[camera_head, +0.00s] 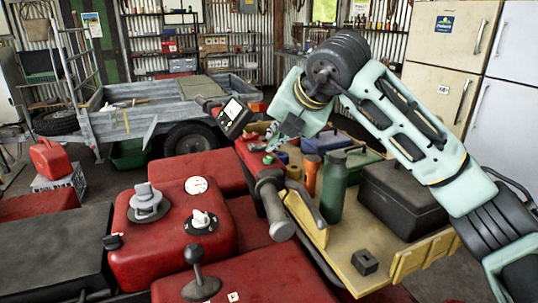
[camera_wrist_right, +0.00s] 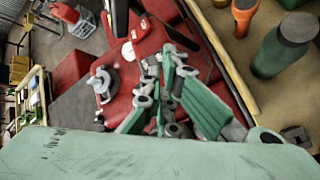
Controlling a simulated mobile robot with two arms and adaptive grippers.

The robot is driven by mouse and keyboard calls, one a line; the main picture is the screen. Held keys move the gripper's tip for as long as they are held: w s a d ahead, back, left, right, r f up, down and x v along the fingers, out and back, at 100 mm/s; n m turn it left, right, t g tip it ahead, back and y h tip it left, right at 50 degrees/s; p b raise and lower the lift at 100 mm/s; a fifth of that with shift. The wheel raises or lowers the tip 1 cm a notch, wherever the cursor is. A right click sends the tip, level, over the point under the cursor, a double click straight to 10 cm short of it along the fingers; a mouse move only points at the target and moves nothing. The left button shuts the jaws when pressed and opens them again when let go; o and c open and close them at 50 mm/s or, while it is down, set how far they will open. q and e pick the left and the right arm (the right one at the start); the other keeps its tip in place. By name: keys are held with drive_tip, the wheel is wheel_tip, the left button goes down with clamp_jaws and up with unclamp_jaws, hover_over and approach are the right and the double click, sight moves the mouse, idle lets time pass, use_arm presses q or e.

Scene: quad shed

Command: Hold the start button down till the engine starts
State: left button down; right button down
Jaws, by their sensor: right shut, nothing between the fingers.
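The red quad bike fills the lower left of the head view, with its red tank (camera_head: 180,238) and a handlebar with a dark grip (camera_head: 272,198). A switch block (camera_head: 257,150) sits on the handlebar above the grip. A small green spot (camera_head: 268,160) on it looks like a button; its label is too small to read. My right gripper (camera_head: 277,141) is shut and empty, just above the switch block. I cannot tell whether its fingertips touch a button. In the wrist view the shut fingers (camera_wrist_right: 170,62) point at the red bodywork, blurred. My left gripper is not in view.
A grey trailer (camera_head: 150,118) stands behind.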

drive_tip(key=shift+r, duration=0.1)
wheel_tip(320, 180, up, 5)
drive_tip(key=p, duration=0.3)
idle(0.4)
